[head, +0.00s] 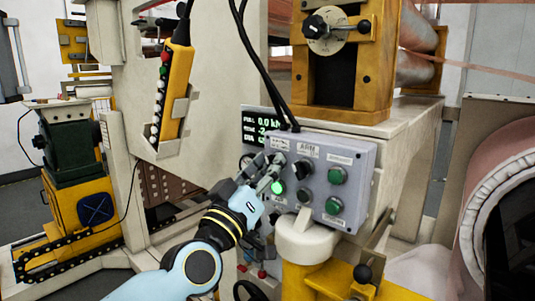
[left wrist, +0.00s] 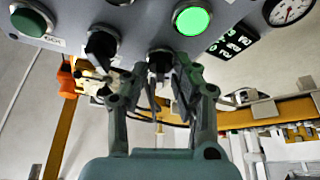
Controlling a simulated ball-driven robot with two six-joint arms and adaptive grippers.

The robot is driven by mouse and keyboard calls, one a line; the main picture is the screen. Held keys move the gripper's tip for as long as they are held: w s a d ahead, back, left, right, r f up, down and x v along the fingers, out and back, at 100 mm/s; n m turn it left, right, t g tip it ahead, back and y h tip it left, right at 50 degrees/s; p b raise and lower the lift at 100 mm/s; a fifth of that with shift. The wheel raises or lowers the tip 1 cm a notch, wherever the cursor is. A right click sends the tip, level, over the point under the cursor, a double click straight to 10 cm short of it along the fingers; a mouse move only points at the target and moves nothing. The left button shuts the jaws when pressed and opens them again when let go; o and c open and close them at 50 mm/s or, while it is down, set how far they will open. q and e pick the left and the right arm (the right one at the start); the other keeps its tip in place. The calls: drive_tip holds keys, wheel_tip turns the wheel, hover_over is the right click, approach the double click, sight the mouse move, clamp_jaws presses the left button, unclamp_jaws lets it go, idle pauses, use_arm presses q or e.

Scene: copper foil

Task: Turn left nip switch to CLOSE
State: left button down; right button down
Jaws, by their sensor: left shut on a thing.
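The grey control box (head: 320,160) stands in the middle of the head view with knobs and buttons on its front. My left gripper (head: 270,172) reaches its upper left part from below. In the left wrist view my left gripper (left wrist: 160,85) has its fingers on both sides of a black switch knob (left wrist: 160,60) and is shut on it. In the head view the fingers largely hide this knob, so I cannot read its position. A second black knob (head: 303,169), under a label that looks like ARM, sits to the right. My right gripper is not in view.
A lit green button (head: 277,188) is close below the fingers. Green buttons (head: 337,175) sit at the box's right. A dark display (head: 262,127) is behind the box's left. Black cables (head: 262,70) hang above. A yellow pendant (head: 172,90) hangs to the left.

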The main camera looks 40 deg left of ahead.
use_arm(q)
drive_tip(key=shift+n+y+p, duration=0.3)
drive_tip(key=shift+n+p, duration=0.2)
drive_tip(key=shift+n, duration=0.3)
drive_tip(key=c, duration=1.4)
unclamp_jaws()
drive_tip(key=v, duration=1.2)
drive_tip(key=shift+s+d+r, duration=0.1)
drive_tip(key=shift+s+r, duration=0.05)
